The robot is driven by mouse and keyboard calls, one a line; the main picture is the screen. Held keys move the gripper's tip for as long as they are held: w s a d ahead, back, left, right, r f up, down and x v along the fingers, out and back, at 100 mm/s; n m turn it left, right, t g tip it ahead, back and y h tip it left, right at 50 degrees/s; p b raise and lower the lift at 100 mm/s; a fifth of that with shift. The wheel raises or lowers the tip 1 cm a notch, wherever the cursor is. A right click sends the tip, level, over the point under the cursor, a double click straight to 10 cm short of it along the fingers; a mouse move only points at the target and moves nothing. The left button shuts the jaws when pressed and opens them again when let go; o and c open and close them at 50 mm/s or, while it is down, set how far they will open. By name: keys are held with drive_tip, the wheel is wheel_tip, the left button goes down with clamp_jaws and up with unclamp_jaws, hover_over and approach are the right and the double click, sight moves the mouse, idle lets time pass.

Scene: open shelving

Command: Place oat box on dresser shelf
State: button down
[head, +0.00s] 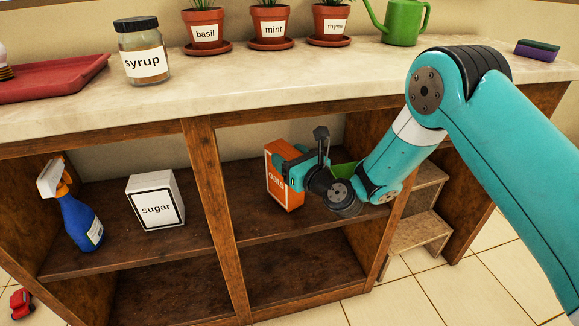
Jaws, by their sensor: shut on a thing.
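The orange oat box (284,193), lettered "oats", is upright in the right upper compartment of the wooden dresser. It is at or just above the dresser shelf (262,225); I cannot tell whether its base touches. My gripper (296,172) reaches in from the right and is shut on the oat box near its upper part. The far finger and part of the box's right side are hidden by the gripper and wrist.
A white sugar box (156,203) and a blue spray bottle (78,215) stand in the left compartment. A wooden divider (216,205) separates the compartments. Something green (343,171) shows behind my wrist. Syrup jar (144,55), pots and a watering can (402,22) stand on top.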

drive_tip(key=shift+f, duration=0.35)
drive_tip(key=shift+f, duration=0.1)
drive_tip(key=shift+c, duration=1.5)
unclamp_jaws()
drive_tip(key=shift+f, duration=0.1)
